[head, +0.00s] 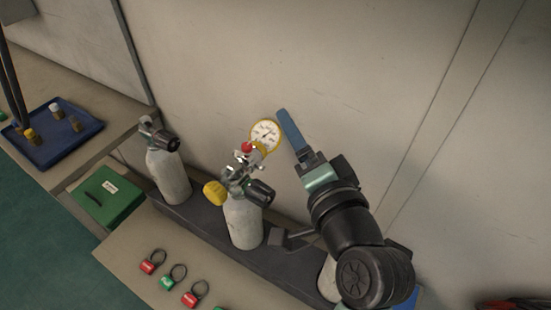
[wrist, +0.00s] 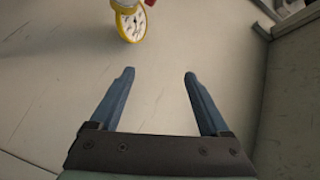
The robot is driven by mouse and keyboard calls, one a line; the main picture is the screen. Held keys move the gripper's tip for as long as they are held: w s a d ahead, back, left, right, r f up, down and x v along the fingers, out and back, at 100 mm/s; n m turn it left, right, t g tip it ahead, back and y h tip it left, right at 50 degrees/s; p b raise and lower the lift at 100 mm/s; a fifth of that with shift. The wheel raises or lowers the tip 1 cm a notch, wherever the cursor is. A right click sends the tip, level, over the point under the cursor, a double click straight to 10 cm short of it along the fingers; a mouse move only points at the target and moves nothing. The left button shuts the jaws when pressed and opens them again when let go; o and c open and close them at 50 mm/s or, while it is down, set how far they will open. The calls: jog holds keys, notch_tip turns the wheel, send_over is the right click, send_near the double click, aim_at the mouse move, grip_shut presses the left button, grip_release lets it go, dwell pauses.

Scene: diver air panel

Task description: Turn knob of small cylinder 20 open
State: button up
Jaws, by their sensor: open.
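Three small pale cylinders stand in a dark rack; no number is readable, so I cannot tell which is 20. The left cylinder (head: 170,178) has a black knob (head: 172,143) on its valve. The right cylinder (head: 327,279) is mostly hidden behind my arm. My gripper (head: 283,114) is open and empty, raised near the wall just right of the gauge. In the wrist view its blue fingers (wrist: 160,75) stand apart, with the gauge (wrist: 131,24) beyond them.
The dark rack (head: 200,222) runs along the wall (head: 380,60). Red and green ringed tags (head: 190,299) lie on the bench in front. At left are a blue tray (head: 50,150) with small fittings and a green case (head: 108,202). The wall above is clear.

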jog(key=s+d+f+m+g+y+p, duration=0.1)
jog(key=s+f+m+g+y+p, duration=0.1)
jog(key=s+f+m+p, duration=0.3)
jog(key=m+g+y+p, duration=0.2)
jog(key=m+p, duration=0.3)
send_near(269, 201)
jog(key=x, duration=1)
jog(key=shift+w+a+f, duration=0.1)
jog(key=shift+w+a, duration=0.05)
jog(key=shift+w, duration=0.2)
